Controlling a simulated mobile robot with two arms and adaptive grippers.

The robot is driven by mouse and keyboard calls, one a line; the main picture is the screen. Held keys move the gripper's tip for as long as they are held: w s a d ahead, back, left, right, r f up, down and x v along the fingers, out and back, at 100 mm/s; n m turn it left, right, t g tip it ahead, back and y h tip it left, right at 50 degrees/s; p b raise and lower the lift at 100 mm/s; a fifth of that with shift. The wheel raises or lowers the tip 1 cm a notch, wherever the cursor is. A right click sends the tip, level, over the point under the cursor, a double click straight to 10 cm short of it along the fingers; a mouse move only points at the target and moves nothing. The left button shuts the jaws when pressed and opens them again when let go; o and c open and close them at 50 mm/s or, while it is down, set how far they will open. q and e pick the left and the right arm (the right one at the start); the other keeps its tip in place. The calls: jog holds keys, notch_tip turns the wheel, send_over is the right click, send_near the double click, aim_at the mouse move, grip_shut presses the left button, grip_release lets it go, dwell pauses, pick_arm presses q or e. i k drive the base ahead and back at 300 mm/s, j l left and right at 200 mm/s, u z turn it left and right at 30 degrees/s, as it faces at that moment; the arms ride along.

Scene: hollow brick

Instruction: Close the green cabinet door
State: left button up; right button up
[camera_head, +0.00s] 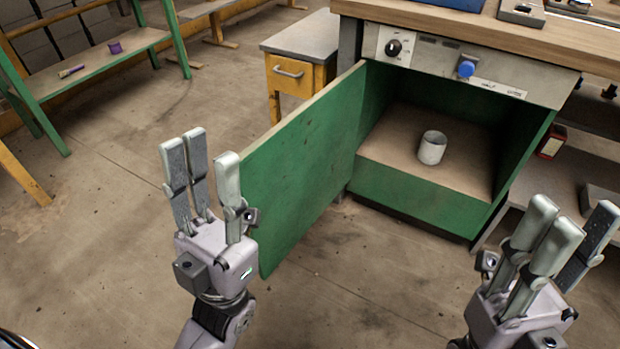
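The green cabinet door (305,165) stands wide open, hinged on the left side of the green cabinet (420,196) and swung out toward me. The cabinet's inside is open to view, with a white cup (432,148) standing upright on its floor. My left gripper (203,175) is open and empty at the door's free near edge; its right finger overlaps that edge in the picture, and I cannot tell whether it touches. My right gripper (560,245) is in front of the cabinet's lower right, apart from the door. Its fingers are spread, with nothing between them.
A yellow drawer unit (290,76) stands behind the door. Shelves (565,180) are at right, a green-framed bench (95,62) at far left. Floor before the cabinet is clear.

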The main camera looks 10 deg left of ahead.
aim_at(292, 173)
jog(key=j+z, duration=0.25)
jog(key=j, duration=0.35)
jog(key=k+j+z, duration=0.1)
jog(key=j+z, duration=0.2)
jog(key=j, duration=0.35)
jog(key=k+j+z, duration=0.1)
jog(key=j+z, duration=0.15)
jog(key=j, duration=0.35)
jog(key=i+j+z, duration=0.1)
jog(key=j, duration=0.15)
jog(key=i+j, duration=0.15)
jog(key=j, duration=0.15)
jog(key=i+j+z, duration=0.15)
jog(key=k+j, duration=0.05)
jog(key=j, duration=0.05)
